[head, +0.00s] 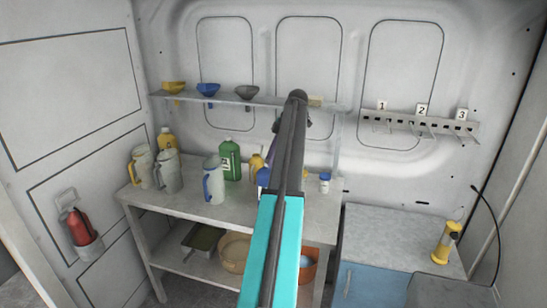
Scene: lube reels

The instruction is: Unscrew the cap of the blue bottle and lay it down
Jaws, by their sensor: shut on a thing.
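A blue bottle (263,178) stands on the bench top in the head view, just left of my arm. Only a blue sliver of it shows; my arm hides the rest, and I cannot see its cap. My arm reaches up from the bottom of the picture over the bench. My gripper is hidden behind the arm, so its fingers and anything between them do not show.
The bench (190,207) also holds a green bottle (230,160), several jugs and a small white jar (325,183). Funnels sit in the shelf (225,98) above. A lower cabinet (385,232) with a yellow tool (446,242) stands at right.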

